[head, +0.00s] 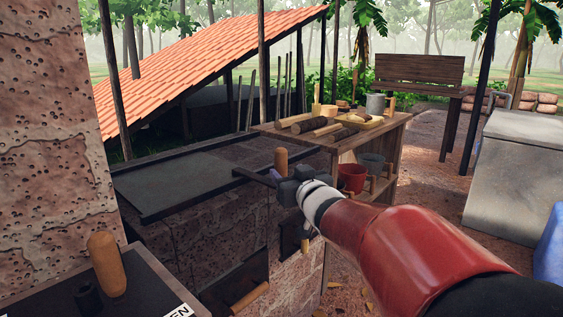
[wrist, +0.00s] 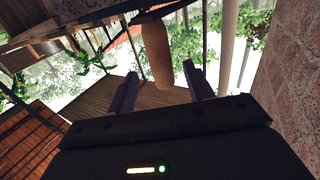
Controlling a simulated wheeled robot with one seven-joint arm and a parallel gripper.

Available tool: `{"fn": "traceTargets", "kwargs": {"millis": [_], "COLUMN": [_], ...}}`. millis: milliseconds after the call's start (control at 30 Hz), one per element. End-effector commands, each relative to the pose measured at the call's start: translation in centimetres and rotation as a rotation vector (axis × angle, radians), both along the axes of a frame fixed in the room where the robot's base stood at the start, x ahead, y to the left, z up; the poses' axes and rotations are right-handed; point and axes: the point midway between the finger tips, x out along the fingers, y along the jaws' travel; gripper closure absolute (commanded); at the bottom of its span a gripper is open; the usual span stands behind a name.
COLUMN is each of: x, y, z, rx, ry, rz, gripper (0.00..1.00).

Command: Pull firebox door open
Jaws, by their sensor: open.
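A wooden handle (head: 281,160) stands upright at the right end of a dark metal bar by the brick firebox (head: 290,285). I cannot tell for certain which panel is the firebox door. My gripper (head: 277,178) is at this handle, with its fingers open. In the wrist view the handle (wrist: 155,50) sits between the two open fingers (wrist: 160,72), with gaps visible on both sides. A second wooden handle (head: 106,263) stands on a dark panel at lower left, with a label partly reading "EN".
A dark flat plate (head: 185,184) covers the firebox top. A wooden table (head: 345,143) with logs stands behind my gripper, with pots (head: 352,178) on its shelf. A brick wall (head: 45,150) rises at left. A grey block (head: 520,170) stands at right.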

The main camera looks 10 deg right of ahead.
Motion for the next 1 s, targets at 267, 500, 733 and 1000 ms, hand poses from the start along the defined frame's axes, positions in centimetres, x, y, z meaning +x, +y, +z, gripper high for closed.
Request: {"fn": "traceTargets", "kwargs": {"millis": [267, 500, 733, 1000], "x": [4.0, 6.9, 7.4, 7.4], "y": [0.6, 1.1, 1.2, 1.2], "z": [-0.1, 0.0, 0.0, 0.0], "rx": [0.004, 0.002, 0.0, 0.0], "ry": [0.0, -0.001, 0.0, 0.0], "rz": [0.002, 0.001, 0.0, -0.001], "gripper": [0.48, 0.48, 0.48, 0.68]}}
